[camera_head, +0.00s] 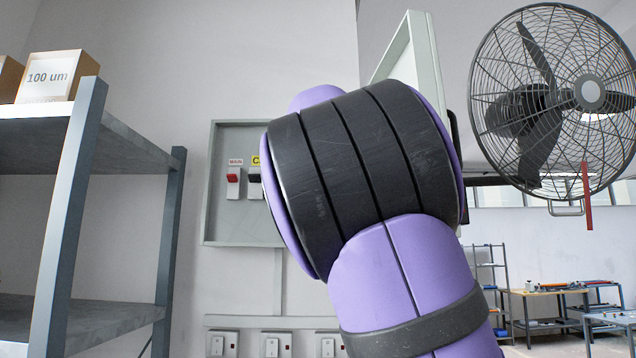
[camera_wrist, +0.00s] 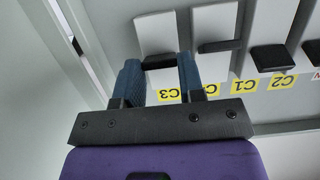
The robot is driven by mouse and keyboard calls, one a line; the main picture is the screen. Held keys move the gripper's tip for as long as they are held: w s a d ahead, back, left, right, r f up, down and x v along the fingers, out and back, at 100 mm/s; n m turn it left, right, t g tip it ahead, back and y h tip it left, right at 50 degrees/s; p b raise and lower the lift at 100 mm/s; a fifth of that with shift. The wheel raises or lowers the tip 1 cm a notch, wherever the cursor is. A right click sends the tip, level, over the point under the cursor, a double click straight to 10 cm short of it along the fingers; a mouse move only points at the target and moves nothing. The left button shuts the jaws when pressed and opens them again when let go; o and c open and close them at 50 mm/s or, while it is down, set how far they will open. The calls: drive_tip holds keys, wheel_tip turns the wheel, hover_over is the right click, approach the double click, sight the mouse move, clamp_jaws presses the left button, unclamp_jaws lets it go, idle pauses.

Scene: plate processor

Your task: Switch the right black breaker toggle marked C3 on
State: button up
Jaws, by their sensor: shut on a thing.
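In the wrist view the picture is turned, with the labels upside down. The black C3 toggle (camera_wrist: 158,62) sits on a white breaker (camera_wrist: 154,30) beside the yellow C3 label (camera_wrist: 169,95). My gripper (camera_wrist: 158,72) has its two blue fingers on either side of this toggle, shut on it. In the head view my purple and black arm covers the right part of the breaker box (camera_head: 222,228), so C3 and my gripper are hidden there.
More black toggles (camera_wrist: 270,58) stand to the right of C3 in the wrist view. A red MAIN toggle (camera_head: 233,177) shows in the head view. The open box door (camera_head: 425,55) is behind my arm. A shelf (camera_head: 110,145) stands left and a fan (camera_head: 545,100) right.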

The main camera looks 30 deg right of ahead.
drive_tip(key=shift+w+d+r+g+y, duration=0.1)
drive_tip(key=shift+r+g+y, duration=0.3)
drive_tip(key=shift+g, duration=0.15)
drive_tip(key=shift+d+r+g+y, duration=0.1)
drive_tip(key=shift+r+g+y, duration=0.15)
drive_tip(key=shift+g+y, duration=0.25)
drive_tip(key=shift+g, duration=0.25)
drive_tip(key=shift+w+r+g+y, duration=0.25)
drive_tip(key=shift+r+g+y, duration=0.45)
drive_tip(key=shift+g, duration=0.5)
drive_tip(key=o, duration=0.7)
drive_tip(key=shift+f, duration=0.1)
drive_tip(key=shift+c, duration=0.2)
drive_tip(key=shift+s, duration=0.1)
